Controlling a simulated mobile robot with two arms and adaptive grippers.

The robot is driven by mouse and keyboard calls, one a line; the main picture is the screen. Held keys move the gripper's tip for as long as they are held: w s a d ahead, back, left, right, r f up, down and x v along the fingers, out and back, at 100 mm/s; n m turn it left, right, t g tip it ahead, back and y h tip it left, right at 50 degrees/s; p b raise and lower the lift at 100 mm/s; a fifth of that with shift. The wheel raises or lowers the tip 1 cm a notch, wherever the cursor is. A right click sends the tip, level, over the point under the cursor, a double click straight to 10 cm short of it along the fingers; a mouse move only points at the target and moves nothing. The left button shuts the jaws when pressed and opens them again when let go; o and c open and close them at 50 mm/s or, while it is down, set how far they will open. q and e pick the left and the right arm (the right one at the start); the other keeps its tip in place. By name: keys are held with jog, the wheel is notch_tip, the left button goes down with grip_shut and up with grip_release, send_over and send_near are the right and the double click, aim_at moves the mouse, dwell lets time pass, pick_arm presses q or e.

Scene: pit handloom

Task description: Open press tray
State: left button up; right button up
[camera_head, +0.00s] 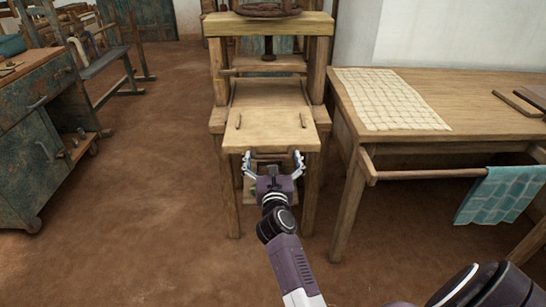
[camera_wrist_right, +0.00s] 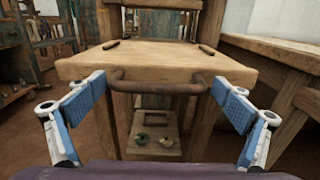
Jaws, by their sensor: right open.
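The press tray (camera_head: 270,128) is a flat pale wooden board at the front of the wooden press (camera_head: 268,30). It has two small dark grips on top and a dark bar handle (camera_wrist_right: 160,86) on its front edge. My right gripper (camera_head: 273,160) is in front of this edge, fingers spread wide. In the right wrist view the open fingers (camera_wrist_right: 158,98) stand left and right of the handle, with visible gaps. I cannot tell whether the handle is between the fingertips or just beyond them. My left gripper is out of view.
A low shelf (camera_wrist_right: 155,150) with small objects is under the tray. A wooden table (camera_head: 480,90) with a cream woven cloth (camera_head: 385,98) and a hanging teal cloth (camera_head: 500,195) is at right. A worn cabinet (camera_head: 35,120) stands at left. Bare floor lies between.

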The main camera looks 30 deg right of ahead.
notch_tip(320, 180, up, 10)
jog(key=shift+f, duration=0.1)
dwell(0.7)
